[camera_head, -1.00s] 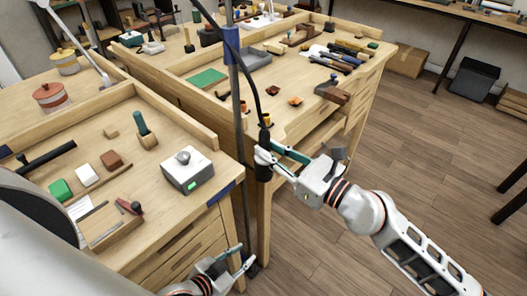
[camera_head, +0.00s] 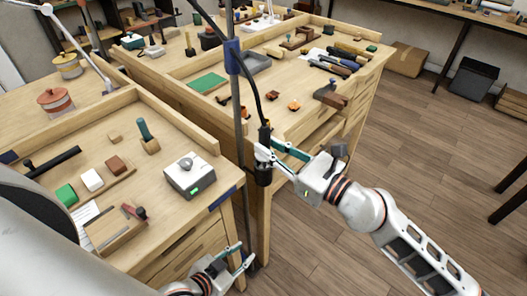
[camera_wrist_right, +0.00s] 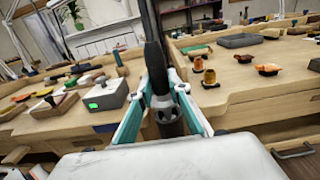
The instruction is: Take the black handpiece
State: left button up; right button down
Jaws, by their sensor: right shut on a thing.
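The black handpiece (camera_head: 264,178) hangs upright on a black flexible cable, close in front of a dark vertical pole. My right gripper (camera_head: 266,156) is shut on it, with one finger on each side. In the right wrist view the handpiece (camera_wrist_right: 155,62) stands between the two teal-sided fingers (camera_wrist_right: 161,104), its dark lower end low between them. My left gripper (camera_head: 243,259) is low at the bottom of the head view, beside the bench leg. Its fingers are apart and nothing shows between them.
The dark pole (camera_head: 240,130) with a blue clamp (camera_head: 233,57) rises between two wooden benches. A grey box with a green light (camera_head: 190,176) sits on the near bench.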

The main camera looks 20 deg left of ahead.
aim_at(268, 128)
jog(key=shift+r, duration=2.8)
jog(key=shift+d, duration=0.1)
